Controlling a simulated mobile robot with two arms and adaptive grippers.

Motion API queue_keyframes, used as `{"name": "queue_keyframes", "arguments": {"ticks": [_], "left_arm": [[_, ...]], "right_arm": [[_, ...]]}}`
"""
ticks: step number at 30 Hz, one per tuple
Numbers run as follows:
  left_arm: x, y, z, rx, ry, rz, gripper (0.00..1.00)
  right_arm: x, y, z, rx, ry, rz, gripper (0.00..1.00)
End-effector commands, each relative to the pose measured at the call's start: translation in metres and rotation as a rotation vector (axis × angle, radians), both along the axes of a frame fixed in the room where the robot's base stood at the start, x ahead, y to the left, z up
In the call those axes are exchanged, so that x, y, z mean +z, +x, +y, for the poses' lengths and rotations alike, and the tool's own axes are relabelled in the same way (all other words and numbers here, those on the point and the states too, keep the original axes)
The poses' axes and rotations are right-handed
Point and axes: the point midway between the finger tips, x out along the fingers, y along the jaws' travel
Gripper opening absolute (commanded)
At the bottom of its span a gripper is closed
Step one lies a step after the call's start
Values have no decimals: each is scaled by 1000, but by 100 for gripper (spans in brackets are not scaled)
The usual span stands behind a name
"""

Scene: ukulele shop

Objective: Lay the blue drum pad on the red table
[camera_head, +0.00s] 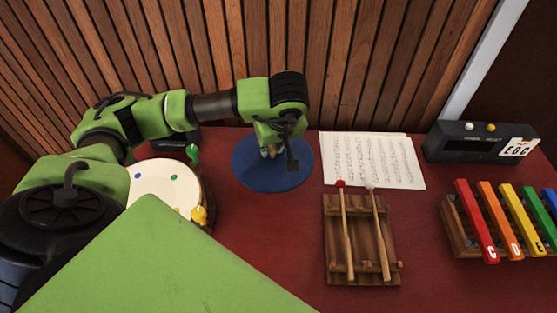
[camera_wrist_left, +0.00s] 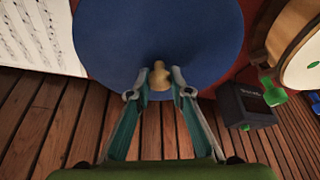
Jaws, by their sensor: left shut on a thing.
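The blue drum pad (camera_head: 285,182) is a flat round disc over the back middle of the red table (camera_head: 255,235). It fills the upper middle of the left wrist view (camera_wrist_left: 130,45). My left gripper (camera_head: 270,150) is above the pad, pointing down, with its fingers shut on a small tan knob (camera_wrist_left: 160,80) on the pad. The pad looks level and low; whether its underside touches the table I cannot tell. My right gripper is not in view.
A cream drum (camera_head: 165,188) with coloured pegs is left of the pad. Sheet music (camera_head: 375,160) lies close on its right. A wooden block with two mallets (camera_head: 360,240), a xylophone (camera_head: 500,225) and a black box (camera_head: 480,145) stand further right. A slatted wall is behind.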

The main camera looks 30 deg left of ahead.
Motion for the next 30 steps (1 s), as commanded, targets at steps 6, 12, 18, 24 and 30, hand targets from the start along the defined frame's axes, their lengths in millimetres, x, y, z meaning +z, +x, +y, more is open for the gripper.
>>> {"name": "queue_keyframes", "arguments": {"ticks": [6,12,18,24,30], "left_arm": [[-38,25,4,-1,-1,3,0],[-46,34,6,-2,0,1,0],[-76,37,6,-4,0,5,0],[-80,38,7,-3,0,0,0],[-83,38,7,-4,1,1,0]], "right_arm": [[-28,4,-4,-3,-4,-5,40],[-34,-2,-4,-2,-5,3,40],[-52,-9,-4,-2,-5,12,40],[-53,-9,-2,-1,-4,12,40],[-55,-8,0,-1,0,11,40]]}}
